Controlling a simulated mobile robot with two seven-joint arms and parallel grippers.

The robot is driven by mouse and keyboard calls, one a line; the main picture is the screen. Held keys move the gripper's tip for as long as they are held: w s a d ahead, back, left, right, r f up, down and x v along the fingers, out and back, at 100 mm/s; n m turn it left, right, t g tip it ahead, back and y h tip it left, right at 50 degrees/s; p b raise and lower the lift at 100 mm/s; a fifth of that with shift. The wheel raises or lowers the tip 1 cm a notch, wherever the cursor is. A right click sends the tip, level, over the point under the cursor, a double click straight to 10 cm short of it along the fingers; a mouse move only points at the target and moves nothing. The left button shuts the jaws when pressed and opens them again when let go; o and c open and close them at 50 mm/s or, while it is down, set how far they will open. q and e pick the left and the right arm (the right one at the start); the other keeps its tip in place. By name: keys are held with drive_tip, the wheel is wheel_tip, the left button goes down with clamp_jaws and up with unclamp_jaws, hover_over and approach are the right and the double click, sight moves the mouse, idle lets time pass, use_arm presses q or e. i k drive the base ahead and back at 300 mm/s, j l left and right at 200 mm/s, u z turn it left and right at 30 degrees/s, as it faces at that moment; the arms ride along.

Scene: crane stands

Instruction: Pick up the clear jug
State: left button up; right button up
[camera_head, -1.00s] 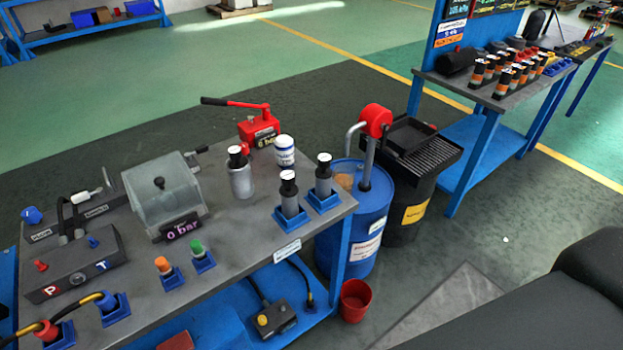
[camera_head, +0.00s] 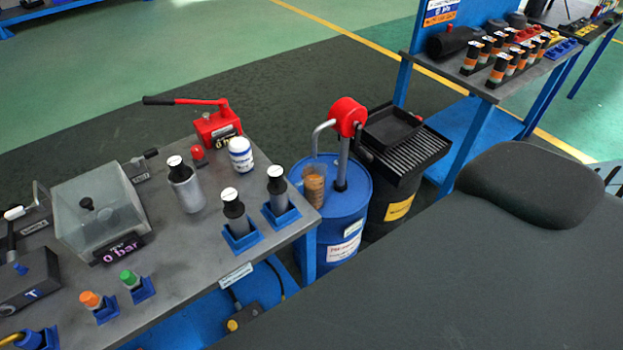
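The clear jug (camera_head: 314,185) appears as a see-through container with brown-amber contents. It stands upright on top of the blue drum (camera_head: 346,210), at its left side, below the spout of the red-headed pump (camera_head: 347,117). The pump's grey stem rises just right of the jug. The jug is small in view, and I cannot make out a handle. Neither of my grippers shows in the head view.
A grey workbench (camera_head: 195,235) left of the drum holds cylinders, a red hand pump (camera_head: 214,124) and a white tub (camera_head: 240,154). A dark drum (camera_head: 388,198) with a black tray stands right of the blue drum. A large dark shape fills the lower right.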

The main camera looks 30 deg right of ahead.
sight(313, 181)
drive_tip(key=i+l, duration=0.1)
drive_tip(key=l, duration=0.35)
drive_tip(key=i+l, duration=0.1)
drive_tip(key=l, duration=0.35)
drive_tip(key=i+l+u, duration=0.1)
drive_tip(key=l, duration=0.3)
